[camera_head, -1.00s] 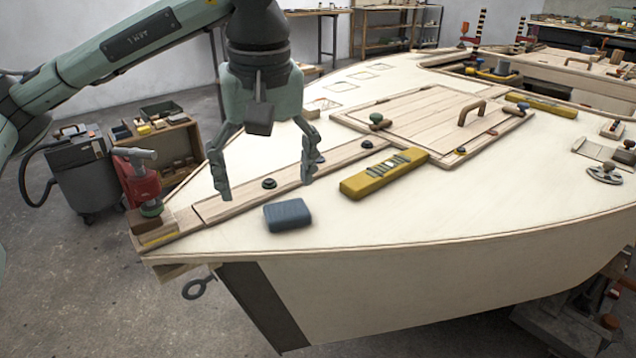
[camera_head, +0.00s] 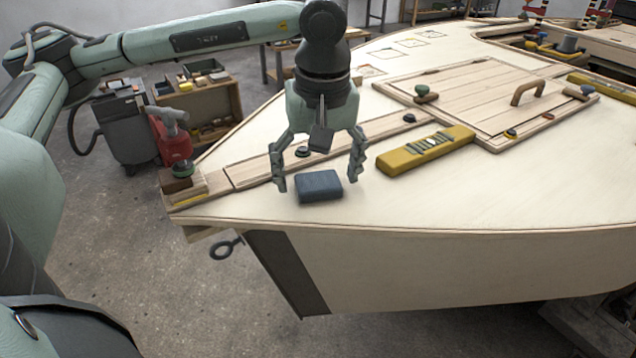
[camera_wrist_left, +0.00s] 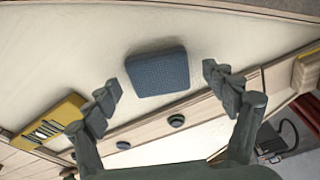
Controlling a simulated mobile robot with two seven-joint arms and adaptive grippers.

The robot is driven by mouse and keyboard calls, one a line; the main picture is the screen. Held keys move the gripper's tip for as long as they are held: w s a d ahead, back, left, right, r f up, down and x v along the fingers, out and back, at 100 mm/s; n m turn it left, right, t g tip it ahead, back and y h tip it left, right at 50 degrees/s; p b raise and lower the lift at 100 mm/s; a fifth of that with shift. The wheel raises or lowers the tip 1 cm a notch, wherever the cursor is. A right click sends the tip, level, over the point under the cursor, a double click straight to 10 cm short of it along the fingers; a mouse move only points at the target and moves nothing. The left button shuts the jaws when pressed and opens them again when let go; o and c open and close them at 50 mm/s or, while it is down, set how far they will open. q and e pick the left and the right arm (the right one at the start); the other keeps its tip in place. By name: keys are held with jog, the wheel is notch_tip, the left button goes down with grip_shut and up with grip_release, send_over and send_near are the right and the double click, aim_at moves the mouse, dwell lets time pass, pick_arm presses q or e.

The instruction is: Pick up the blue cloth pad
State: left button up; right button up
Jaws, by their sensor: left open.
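The blue cloth pad (camera_head: 319,186) lies flat on the pale plywood deck near its front edge in the head view. My left gripper (camera_head: 318,184) is open and empty, pointing down, with its fingers spread to either side of the pad in the picture. In the left wrist view the pad (camera_wrist_left: 158,72) lies ahead of and between the spread fingertips (camera_wrist_left: 163,90), with visible gaps on both sides. Contact with the pad does not show. My right gripper is not in view.
A yellow spirit-level-like block (camera_head: 426,151) lies right of the pad. A wooden strip with dark knobs (camera_head: 270,163) runs behind it. A hatch panel with a handle (camera_head: 490,95) lies farther back. Bare deck is free right of the pad.

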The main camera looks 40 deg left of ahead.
pick_arm(q)
jog(key=shift+c, duration=0.8)
jog(key=c, duration=0.9)
jog(key=shift+o, duration=0.2)
jog(key=shift+r, duration=0.1)
